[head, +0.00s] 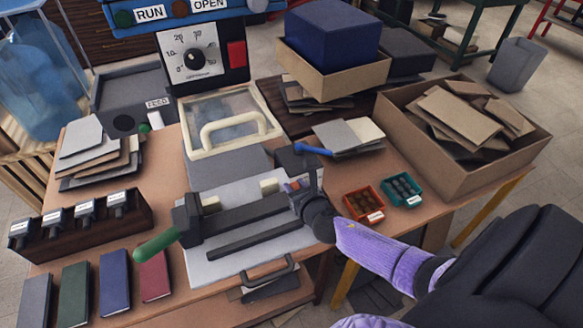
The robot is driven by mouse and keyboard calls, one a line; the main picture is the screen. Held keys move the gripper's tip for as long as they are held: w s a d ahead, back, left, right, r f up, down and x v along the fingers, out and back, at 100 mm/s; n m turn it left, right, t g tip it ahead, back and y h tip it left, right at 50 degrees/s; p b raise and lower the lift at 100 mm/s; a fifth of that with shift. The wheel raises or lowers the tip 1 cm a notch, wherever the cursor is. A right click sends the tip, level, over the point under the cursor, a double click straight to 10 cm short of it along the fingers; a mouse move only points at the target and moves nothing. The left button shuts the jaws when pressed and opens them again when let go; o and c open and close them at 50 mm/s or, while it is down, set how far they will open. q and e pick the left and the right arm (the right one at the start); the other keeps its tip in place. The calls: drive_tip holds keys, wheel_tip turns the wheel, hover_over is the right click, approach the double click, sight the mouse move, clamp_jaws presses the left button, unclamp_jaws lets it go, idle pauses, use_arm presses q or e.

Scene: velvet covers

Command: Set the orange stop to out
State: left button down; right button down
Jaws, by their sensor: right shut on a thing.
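The orange stop (293,186) shows as a small orange patch at the right end of the dark bar on the grey machine bed. My right gripper (299,193) comes in from the right on a purple arm and is shut on the stop. Its dark fingers hide most of the stop, so I cannot tell its exact position. My left gripper is not in view.
A green handle (156,243) sticks out at the bar's left end, and a blue lever (314,150) stands behind my gripper. A clear guard (232,105) with a cream handle is behind. Orange (363,205) and teal (401,190) trays sit close on the right.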

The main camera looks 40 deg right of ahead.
drive_tip(key=c, duration=0.7)
unclamp_jaws()
drive_tip(key=shift+d, duration=0.2)
drive_tip(key=shift+o, duration=1.4)
drive_tip(key=shift+s, duration=0.1)
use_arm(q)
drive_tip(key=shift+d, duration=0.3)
use_arm(e)
drive_tip(key=shift+s+r, duration=0.15)
drive_tip(key=p+v, duration=0.3)
drive_tip(key=v, duration=0.6)
drive_tip(key=shift+a, duration=0.1)
drive_tip(key=shift+s, duration=0.2)
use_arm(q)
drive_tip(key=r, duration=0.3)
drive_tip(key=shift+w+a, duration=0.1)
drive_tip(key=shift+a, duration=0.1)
